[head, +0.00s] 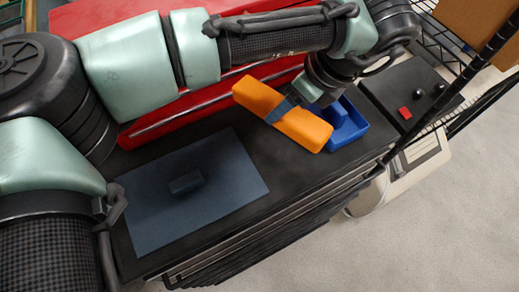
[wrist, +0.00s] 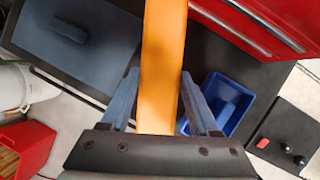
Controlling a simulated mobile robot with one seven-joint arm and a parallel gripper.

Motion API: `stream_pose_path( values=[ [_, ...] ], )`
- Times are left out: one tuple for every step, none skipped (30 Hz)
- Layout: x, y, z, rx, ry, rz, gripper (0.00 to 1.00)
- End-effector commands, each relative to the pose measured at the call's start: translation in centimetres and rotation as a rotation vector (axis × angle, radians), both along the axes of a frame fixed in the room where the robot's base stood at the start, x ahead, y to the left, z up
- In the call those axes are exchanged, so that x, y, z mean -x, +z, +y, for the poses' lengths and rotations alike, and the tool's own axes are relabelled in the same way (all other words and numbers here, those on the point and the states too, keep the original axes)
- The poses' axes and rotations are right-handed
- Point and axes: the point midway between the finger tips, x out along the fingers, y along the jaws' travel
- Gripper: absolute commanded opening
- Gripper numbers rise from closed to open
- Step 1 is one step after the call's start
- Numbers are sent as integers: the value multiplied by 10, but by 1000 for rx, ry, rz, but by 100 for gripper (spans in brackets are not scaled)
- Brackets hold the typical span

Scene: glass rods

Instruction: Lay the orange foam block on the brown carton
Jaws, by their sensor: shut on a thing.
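The orange foam block (head: 303,127) is a long bar held across my gripper (head: 285,106) in the head view. The blue-grey fingers close on its middle, and both ends stick out. In the wrist view the block (wrist: 163,50) runs up between the two fingers of my gripper (wrist: 160,90). It appears to be above the black worktop, next to the blue bin; the exact height is unclear. A brown box-like thing, likely the brown carton (head: 482,26), is cut off at the top right corner of the head view, by a wire rack.
A blue bin (head: 352,128) stands on the black worktop (head: 290,180), partly behind the block. A blue-grey mat (head: 222,190) with a dark block lies left. A red cabinet (head: 150,122) stands behind. Wire rack posts (head: 440,110) rise at the right.

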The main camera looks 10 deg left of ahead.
Motion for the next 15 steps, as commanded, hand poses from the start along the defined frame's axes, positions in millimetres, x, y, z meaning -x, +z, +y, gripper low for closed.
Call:
stream_pose_path(
  values=[
    [1,-10,0,0,0,4,0],
    [1,-16,0,-1,-1,4,0],
    [0,-24,0,-1,0,3,0],
    [0,-29,0,-2,0,3,0],
    [0,-34,0,0,0,2,0],
    [1,-40,0,-1,0,3,0],
    [1,-44,0,-1,0,3,0],
    [0,-47,0,1,1,3,0],
    [0,-49,0,0,1,2,0],
    [0,-51,0,0,2,2,0],
    [0,-53,0,-1,2,1,0],
    [0,-56,0,0,2,2,0],
    [0,-59,0,1,1,1,0],
    [1,-63,0,0,1,2,0],
    [1,-69,0,-2,2,3,0]
  ],
)
